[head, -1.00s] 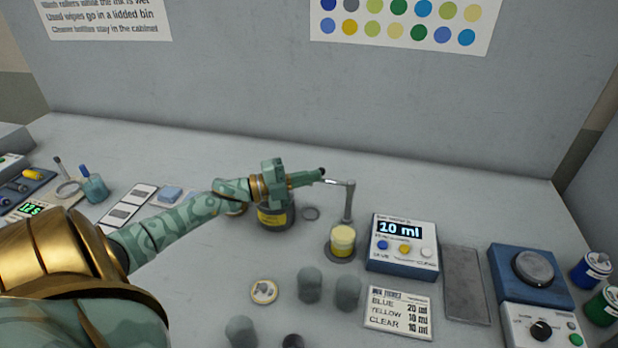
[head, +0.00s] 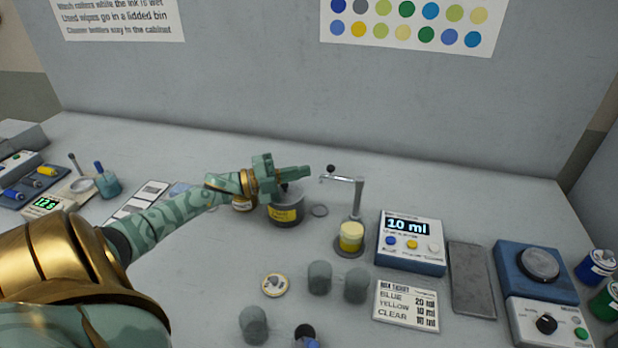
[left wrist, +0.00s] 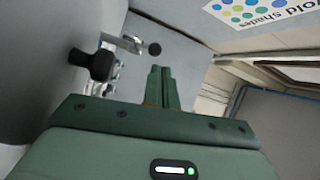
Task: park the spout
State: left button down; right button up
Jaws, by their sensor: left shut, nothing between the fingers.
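The spout (head: 345,180) is a grey arm on an upright post, pointing left with a dark knob (head: 331,168) near its free end. A cup with yellow contents (head: 351,237) stands at the foot of the post. My left gripper (head: 308,172) is shut and empty, just left of the knob with a small gap. In the left wrist view, the closed fingers (left wrist: 161,88) point away, and the spout bar (left wrist: 125,43) with a dark round end shows beyond them to the left. My right gripper is not clearly in view.
A yellow-labelled can (head: 285,212) stands under my left gripper. The dispenser box (head: 411,241) reading 10 ml is right of the post. Grey cups (head: 319,278), a round lid (head: 275,285) and a recipe card (head: 406,305) lie in front. A blue scale (head: 540,268) is at right.

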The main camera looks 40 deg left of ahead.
pick_arm(q)
jog(key=a+b, duration=0.1)
jog(key=a, duration=0.3)
jog(key=shift+s, duration=0.2)
jog(key=shift+a+f, duration=0.15)
jog(key=shift+a, duration=0.2)
jog(key=shift+a+r, duration=0.15)
jog(key=shift+r, duration=0.05)
